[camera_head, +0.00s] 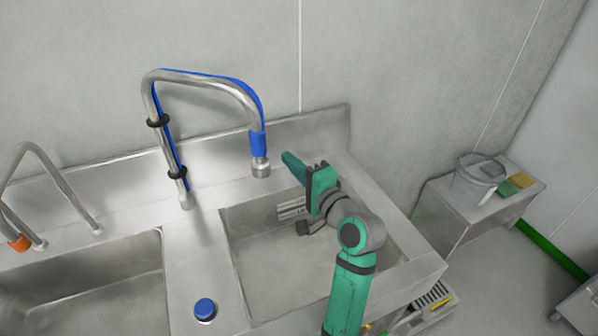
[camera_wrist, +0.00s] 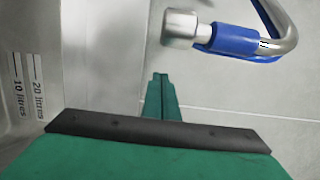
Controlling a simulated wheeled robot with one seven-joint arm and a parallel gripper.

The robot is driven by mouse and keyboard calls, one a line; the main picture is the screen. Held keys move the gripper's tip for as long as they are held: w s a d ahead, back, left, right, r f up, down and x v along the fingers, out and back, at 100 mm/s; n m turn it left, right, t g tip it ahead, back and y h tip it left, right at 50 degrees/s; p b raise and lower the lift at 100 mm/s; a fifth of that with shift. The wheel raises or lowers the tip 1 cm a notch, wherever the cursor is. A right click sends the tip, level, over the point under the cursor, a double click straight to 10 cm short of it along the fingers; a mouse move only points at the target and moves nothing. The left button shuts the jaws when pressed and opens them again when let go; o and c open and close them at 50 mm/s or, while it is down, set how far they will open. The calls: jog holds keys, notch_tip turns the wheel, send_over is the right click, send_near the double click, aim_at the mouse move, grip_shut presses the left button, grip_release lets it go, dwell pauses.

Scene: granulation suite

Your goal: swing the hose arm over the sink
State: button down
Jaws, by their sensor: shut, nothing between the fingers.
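The hose arm (camera_head: 208,80) is a bent steel tube with a blue hose along it, rising from the sink's back ledge. Its blue-sleeved outlet end (camera_head: 259,150) hangs over the back edge of the right basin. The steel sink (camera_head: 180,255) has two basins. My gripper (camera_head: 290,160) is shut and empty, just right of the outlet end and apart from it. In the wrist view the closed fingers (camera_wrist: 160,95) point up the picture, and the metal nozzle (camera_wrist: 181,28) lies beyond their tips, slightly right, with the blue sleeve (camera_wrist: 232,38) beside it.
A second bent steel tube (camera_head: 55,170) with an orange part stands at the left basin. A blue knob (camera_head: 205,309) sits on the divider between basins. A grey bucket (camera_head: 477,178) stands on a side bench at right. The wall is close behind the sink.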

jog(key=shift+s+a, duration=0.6)
jog(key=shift+a, duration=0.25)
jog(key=shift+s+a, duration=0.55)
jog(key=shift+a, duration=0.3)
